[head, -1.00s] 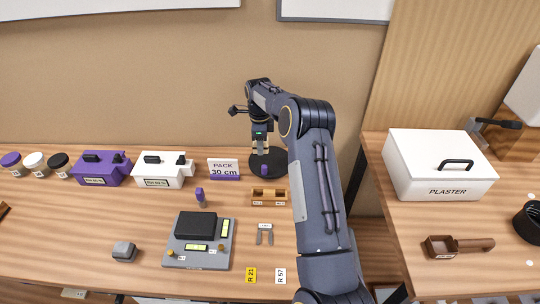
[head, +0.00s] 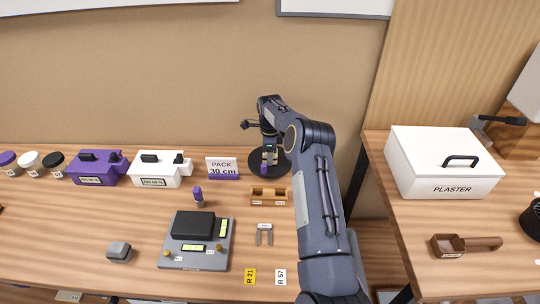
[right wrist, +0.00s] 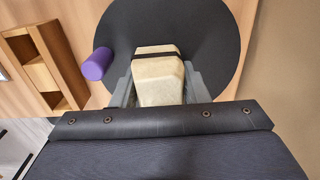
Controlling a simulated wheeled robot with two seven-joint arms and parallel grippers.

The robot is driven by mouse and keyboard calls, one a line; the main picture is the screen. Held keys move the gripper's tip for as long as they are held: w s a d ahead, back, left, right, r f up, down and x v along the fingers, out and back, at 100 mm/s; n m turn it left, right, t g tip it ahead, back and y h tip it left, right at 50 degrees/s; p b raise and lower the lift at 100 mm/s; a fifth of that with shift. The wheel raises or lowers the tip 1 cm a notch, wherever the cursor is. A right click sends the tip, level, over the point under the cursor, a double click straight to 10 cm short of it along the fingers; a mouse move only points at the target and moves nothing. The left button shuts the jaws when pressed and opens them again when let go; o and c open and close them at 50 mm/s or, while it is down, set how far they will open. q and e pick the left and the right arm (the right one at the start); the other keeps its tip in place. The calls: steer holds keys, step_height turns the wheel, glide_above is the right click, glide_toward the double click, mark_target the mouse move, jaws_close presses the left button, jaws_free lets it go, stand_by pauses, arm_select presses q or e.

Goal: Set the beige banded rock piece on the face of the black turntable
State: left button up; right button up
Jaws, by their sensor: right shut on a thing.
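The beige banded rock piece (right wrist: 158,85) has a dark band across it and sits between the two fingers of my right gripper (right wrist: 158,88) in the right wrist view. The gripper is shut on it. Behind the rock is the black turntable (right wrist: 215,30), a flat round disc. In the head view my right gripper (head: 269,159) points down over the turntable (head: 287,163) near the back wall. I cannot tell whether the rock touches the disc. My left gripper is not in view.
A purple cylinder (right wrist: 97,63) stands at the disc's edge, close beside the gripper. A wooden holder (head: 268,196) is in front of the turntable. A "PACK 30 cm" sign (head: 222,168) stands to its left. A white plaster box (head: 440,165) is on the right-hand table.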

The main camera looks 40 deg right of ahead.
steer(key=shift+f, duration=0.2)
steer(key=o, duration=1.2)
step_height(320, 180, up, 13)
steer(key=s+a+r+n+t, duration=0.2)
steer(key=s+a+r+n, duration=0.45)
steer(key=r, duration=0.45)
steer(key=s+a+r+n+t+y, duration=0.3)
steer(key=s+a+n, duration=1.05)
steer(key=s, duration=0.55)
steer(key=s+a+f+n, duration=0.1)
steer(key=s+a+f, duration=0.1)
steer(key=s+a, duration=0.1)
steer(key=s+a+f+n, duration=0.2)
steer(key=s+a+f, duration=0.1)
steer(key=s, duration=0.1)
steer(key=s+a+f+n+b, duration=0.1)
steer(key=s+a+f, duration=0.1)
steer(key=s+a, duration=0.1)
steer(key=shift+s+a+f+t+y, duration=0.3)
steer(key=shift+s+y, duration=0.1)
